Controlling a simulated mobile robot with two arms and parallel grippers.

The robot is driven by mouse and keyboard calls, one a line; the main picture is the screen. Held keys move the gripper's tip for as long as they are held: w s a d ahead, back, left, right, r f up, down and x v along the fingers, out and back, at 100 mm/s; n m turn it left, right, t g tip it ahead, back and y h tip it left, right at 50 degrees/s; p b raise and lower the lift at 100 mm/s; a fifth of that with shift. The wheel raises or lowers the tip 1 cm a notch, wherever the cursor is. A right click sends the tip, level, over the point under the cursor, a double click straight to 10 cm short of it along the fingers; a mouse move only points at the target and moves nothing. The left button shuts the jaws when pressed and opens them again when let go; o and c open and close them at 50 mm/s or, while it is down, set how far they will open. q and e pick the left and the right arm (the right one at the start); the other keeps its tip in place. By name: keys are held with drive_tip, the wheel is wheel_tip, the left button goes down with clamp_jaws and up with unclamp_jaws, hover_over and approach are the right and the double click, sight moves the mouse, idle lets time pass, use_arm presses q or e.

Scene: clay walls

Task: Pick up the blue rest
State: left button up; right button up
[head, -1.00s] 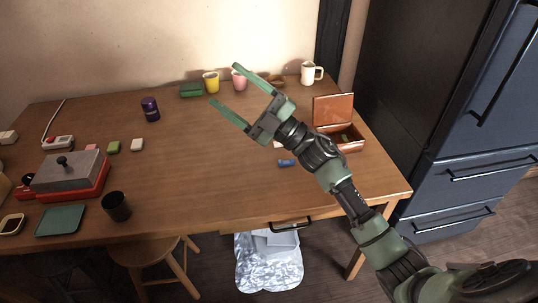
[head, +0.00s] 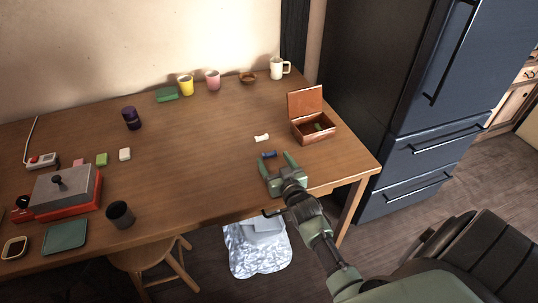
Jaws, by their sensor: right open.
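The blue rest (head: 268,155) is a small blue piece lying on the wooden table (head: 200,160), near its right part. My right gripper (head: 278,159) is low over the table near the front edge, with its two green fingers apart and pointing away from me. The blue rest shows between the fingertips, closer to the left finger. I cannot tell whether a finger touches it. My left gripper is not in view.
A white rest (head: 262,138) lies just beyond the blue one. An open reddish-brown box (head: 314,134) stands to the right. Cups and a small bowl (head: 248,78) line the back. A red and grey press (head: 62,190) is at left. The table's middle is clear.

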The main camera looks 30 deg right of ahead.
sight(269, 154)
drive_tip(key=x, duration=0.2)
drive_tip(key=shift+w, duration=0.3)
drive_tip(key=c, duration=1.4)
